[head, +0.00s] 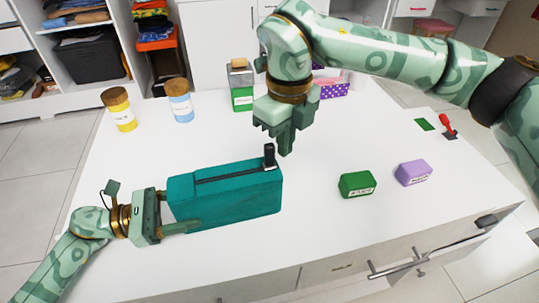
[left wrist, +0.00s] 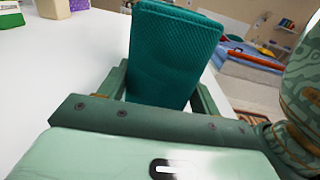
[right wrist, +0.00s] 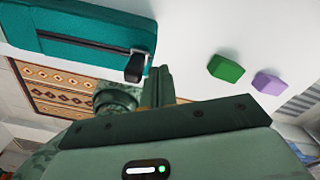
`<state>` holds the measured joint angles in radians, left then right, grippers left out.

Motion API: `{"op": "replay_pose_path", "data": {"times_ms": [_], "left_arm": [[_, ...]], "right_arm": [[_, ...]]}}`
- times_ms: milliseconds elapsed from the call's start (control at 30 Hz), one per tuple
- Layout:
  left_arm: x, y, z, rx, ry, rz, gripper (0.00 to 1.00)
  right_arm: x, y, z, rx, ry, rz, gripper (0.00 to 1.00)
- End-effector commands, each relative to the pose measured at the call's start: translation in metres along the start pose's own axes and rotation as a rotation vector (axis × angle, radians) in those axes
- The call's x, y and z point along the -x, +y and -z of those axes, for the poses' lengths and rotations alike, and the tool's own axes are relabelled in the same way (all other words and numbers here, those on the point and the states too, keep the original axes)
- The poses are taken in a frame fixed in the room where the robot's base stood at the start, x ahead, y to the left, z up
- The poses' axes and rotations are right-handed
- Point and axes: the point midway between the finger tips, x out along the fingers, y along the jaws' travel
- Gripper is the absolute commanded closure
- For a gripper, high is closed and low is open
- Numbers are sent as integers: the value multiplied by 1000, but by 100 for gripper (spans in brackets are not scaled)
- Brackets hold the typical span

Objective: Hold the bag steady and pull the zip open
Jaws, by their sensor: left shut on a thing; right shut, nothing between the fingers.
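A teal bag (head: 235,203) lies on the white table, with a dark zip line (head: 225,175) along its top. A black zip pull (head: 269,155) stands up at the right end of the zip; it also shows in the right wrist view (right wrist: 136,66). My left gripper (head: 180,212) is shut on the left end of the bag, and the bag's end fills the space between its fingers in the left wrist view (left wrist: 170,60). My right gripper (head: 284,150) is shut and empty, pointing down just right of the zip pull. It looks close beside the pull; contact cannot be told.
A green box (head: 357,185) and a purple box (head: 413,173) stand right of the bag. Yellow (head: 120,110) and blue (head: 179,100) jars, a green-labelled bottle (head: 241,88) and a purple dotted box (head: 334,88) stand at the back. The front right of the table is clear.

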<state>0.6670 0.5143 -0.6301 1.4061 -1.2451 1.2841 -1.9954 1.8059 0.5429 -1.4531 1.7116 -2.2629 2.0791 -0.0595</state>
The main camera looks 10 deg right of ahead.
Motion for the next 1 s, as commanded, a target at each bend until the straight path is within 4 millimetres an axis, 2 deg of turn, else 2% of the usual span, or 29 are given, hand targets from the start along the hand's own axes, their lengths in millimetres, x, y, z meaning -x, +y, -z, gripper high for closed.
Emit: {"op": "replay_pose_path", "data": {"times_ms": [467,1000], "left_arm": [[0,0,1,1,2,0,55],[0,0,1,1,2,1,55]], "right_arm": [[0,1,-1,0,0,0,100],[0,23,-12,2,0,0,100]]}}
